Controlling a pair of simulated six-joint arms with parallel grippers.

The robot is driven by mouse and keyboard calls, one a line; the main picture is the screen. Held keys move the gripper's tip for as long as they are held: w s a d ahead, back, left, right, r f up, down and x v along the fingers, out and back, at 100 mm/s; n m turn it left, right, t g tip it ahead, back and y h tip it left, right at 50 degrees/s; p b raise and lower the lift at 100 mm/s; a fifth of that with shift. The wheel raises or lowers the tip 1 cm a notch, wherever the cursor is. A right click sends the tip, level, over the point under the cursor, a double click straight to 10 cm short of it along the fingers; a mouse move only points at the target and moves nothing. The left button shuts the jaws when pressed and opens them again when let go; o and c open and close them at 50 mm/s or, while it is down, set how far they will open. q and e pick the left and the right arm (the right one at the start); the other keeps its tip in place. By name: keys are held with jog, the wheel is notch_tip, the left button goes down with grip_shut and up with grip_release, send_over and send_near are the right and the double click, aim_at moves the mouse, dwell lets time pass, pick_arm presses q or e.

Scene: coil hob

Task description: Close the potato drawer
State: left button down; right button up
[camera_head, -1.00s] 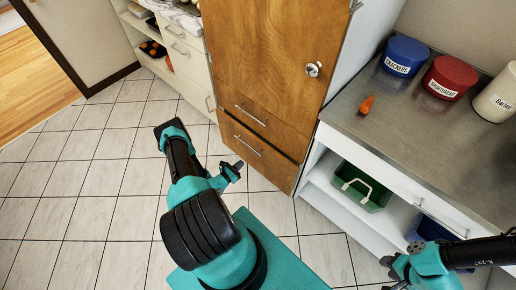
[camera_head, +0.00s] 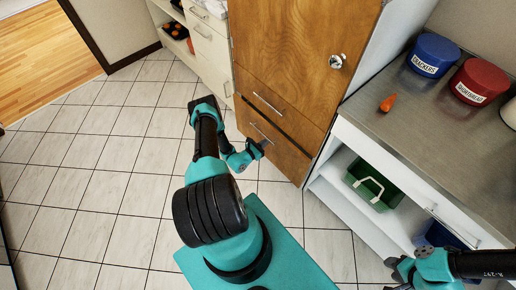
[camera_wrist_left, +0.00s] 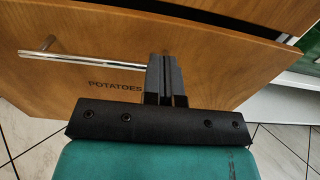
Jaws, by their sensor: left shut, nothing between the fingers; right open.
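The potato drawer (camera_head: 280,147) is the lower wooden drawer of the tall cabinet. A dark gap shows along its top edge, so it stands slightly out. Its metal handle (camera_head: 262,133) shows in the head view. In the left wrist view the front of the potato drawer (camera_wrist_left: 200,85) carries the word POTATOES, with the bar handle (camera_wrist_left: 80,60) to the left. My left gripper (camera_head: 257,148) is shut and empty, its fingertips (camera_wrist_left: 166,58) at the drawer front right of the handle; I cannot tell whether they touch. My right gripper (camera_head: 392,272) is open, low at the right.
Another wooden drawer (camera_head: 290,98) is above. A steel counter (camera_head: 400,120) at the right holds a carrot (camera_head: 387,104), a blue canister (camera_head: 432,54) and a red canister (camera_head: 478,81). A green bin (camera_head: 372,190) sits on the shelf below. The tiled floor at left is clear.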

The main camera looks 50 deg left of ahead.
aim_at(276, 134)
pick_arm(q)
jog(key=w, duration=0.6)
jog(key=shift+a, duration=0.1)
